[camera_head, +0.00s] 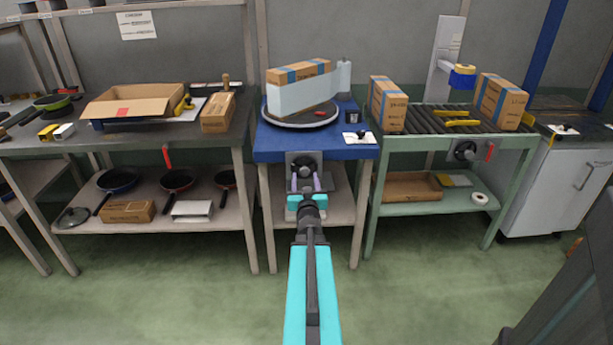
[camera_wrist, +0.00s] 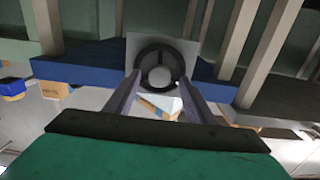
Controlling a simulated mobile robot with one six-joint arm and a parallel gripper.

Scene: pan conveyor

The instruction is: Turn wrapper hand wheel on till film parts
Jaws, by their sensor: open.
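The wrapper hand wheel (camera_head: 304,170) is a dark wheel on a grey plate at the front of the blue wrapper table (camera_head: 275,145). In the wrist view the hand wheel (camera_wrist: 160,68) shows as a dark ring with a pale centre. My gripper (camera_head: 306,184) is open in front of it, with a finger (camera_wrist: 126,92) on the left and one on the right of the wheel's lower part; I cannot tell whether they touch it. On the turntable (camera_head: 290,122) stands a brown carton (camera_head: 300,72) wrapped in pale film (camera_head: 300,97), which runs right to a film roll (camera_head: 343,74).
A green roller conveyor (camera_head: 440,118) with two cartons stands to the right, with its own hand wheel (camera_head: 465,150). A workbench (camera_head: 60,145) with an open box (camera_head: 130,102) is on the left. The green floor in front is clear.

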